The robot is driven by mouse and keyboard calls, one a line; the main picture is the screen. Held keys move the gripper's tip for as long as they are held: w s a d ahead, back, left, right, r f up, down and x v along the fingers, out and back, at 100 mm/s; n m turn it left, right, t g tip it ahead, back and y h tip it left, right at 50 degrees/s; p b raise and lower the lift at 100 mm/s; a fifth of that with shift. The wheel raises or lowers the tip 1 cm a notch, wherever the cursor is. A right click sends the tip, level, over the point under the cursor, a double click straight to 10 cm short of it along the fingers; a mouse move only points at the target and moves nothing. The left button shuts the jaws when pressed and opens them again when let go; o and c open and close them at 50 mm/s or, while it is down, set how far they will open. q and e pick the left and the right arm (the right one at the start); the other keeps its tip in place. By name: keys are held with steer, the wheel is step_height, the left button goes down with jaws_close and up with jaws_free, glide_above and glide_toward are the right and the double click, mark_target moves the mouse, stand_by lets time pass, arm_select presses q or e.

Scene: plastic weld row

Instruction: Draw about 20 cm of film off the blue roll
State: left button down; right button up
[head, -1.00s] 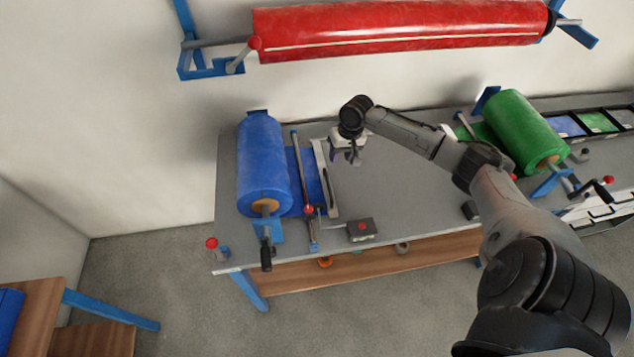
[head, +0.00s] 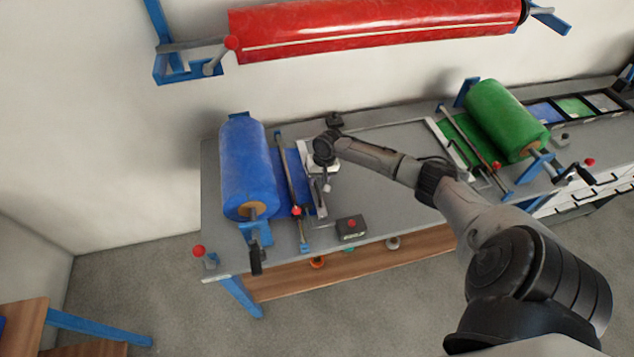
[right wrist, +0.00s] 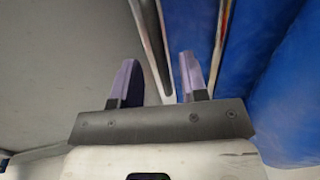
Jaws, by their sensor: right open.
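The blue roll (head: 247,165) lies in its stand at the left end of the grey bench. A strip of blue film (head: 307,190) runs from it to the right, under a rail with a red knob (head: 296,211), toward a pale metal bar (head: 322,203). My right gripper (head: 324,184) is over this bar, pointing down, and looks empty. In the right wrist view its two fingers (right wrist: 158,80) stand apart. The film (right wrist: 192,28) and the blue roll (right wrist: 285,95) are to their right there. Contact with the film cannot be told. My left gripper is not in view.
A dark box with a red button (head: 351,227) sits at the bench's front edge. A green roll (head: 507,120) stands on the right, and a red roll (head: 370,28) hangs on the wall above. The bench (head: 385,200) is mostly clear between the blue and green stations.

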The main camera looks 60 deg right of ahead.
steer(key=shift+w+a+f, duration=0.1)
steer(key=shift+w+f, duration=0.05)
steer(key=shift+f, duration=0.7)
jaws_close()
